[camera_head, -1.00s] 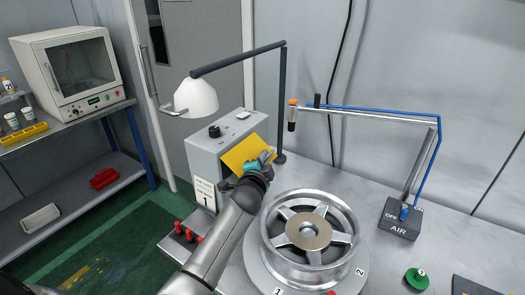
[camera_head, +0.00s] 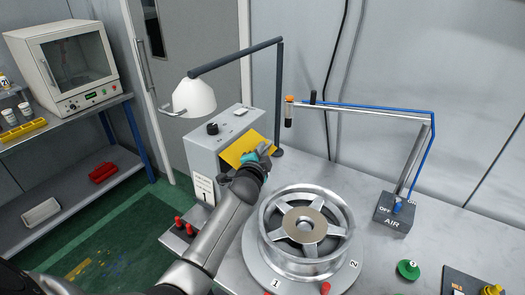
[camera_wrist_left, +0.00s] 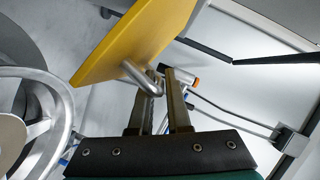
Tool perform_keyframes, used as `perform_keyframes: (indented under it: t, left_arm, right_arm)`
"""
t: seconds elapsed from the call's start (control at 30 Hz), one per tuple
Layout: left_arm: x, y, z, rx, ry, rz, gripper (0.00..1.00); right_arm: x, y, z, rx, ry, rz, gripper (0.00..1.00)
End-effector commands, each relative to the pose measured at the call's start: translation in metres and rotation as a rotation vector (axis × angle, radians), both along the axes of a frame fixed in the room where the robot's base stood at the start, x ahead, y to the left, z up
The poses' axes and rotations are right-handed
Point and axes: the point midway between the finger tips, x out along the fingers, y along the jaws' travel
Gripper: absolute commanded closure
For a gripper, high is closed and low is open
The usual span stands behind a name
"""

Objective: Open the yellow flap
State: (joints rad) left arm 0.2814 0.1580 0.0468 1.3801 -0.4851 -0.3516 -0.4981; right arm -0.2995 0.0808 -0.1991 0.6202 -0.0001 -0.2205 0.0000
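The yellow flap (camera_head: 238,150) slants across the front of the grey box (camera_head: 212,150). It also fills the upper middle of the left wrist view (camera_wrist_left: 140,38). A bent metal handle (camera_wrist_left: 135,74) sticks out from its lower edge. My left gripper (camera_head: 262,153) is at the flap's right edge and partly covers it in the head view. I cannot tell whether the handle lies between the fingers. My right gripper is not in view.
A silver wheel (camera_head: 305,230) stands close to my left forearm. The AIR switch box (camera_head: 396,214) stands to the right. Bare tabletop lies between the wheel and the wall.

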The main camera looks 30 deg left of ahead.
Motion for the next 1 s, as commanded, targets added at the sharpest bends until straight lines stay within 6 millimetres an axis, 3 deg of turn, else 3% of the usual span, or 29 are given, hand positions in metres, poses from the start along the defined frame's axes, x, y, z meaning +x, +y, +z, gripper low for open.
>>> perform_keyframes:
  t: [0.47, 1.0]
  left_arm:
    - [-0.006, -0.002, 0.001, 0.001, 0.000, 0.000, 0.75]
    - [-0.076, -0.022, 0.014, -0.001, 0.002, 0.000, 0.75]
  right_arm:
    - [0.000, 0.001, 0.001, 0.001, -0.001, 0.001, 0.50]
    - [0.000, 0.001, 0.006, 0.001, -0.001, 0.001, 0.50]
